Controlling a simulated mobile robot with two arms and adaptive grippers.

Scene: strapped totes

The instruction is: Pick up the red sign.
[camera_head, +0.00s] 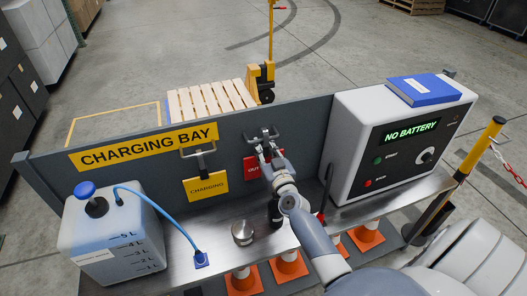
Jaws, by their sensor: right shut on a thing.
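The red sign (251,169), with white lettering starting "OUT", is at the grey back panel, right of the yellow "CHARGING" sign (207,186). My right gripper (267,149) is at the red sign's upper right, below a metal bracket (262,134), and is shut on the sign. The gripper and arm hide the sign's right part. I cannot tell whether the sign still touches its hook. My left gripper is not in view.
The metal bench (180,262) holds a jug with a blue cap (105,235), a blue hose, a metal weight (242,233) and a dark bottle (274,212). A "NO BATTERY" charger (365,135) with a blue book (423,90) stands right. Orange cones (289,267) are below.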

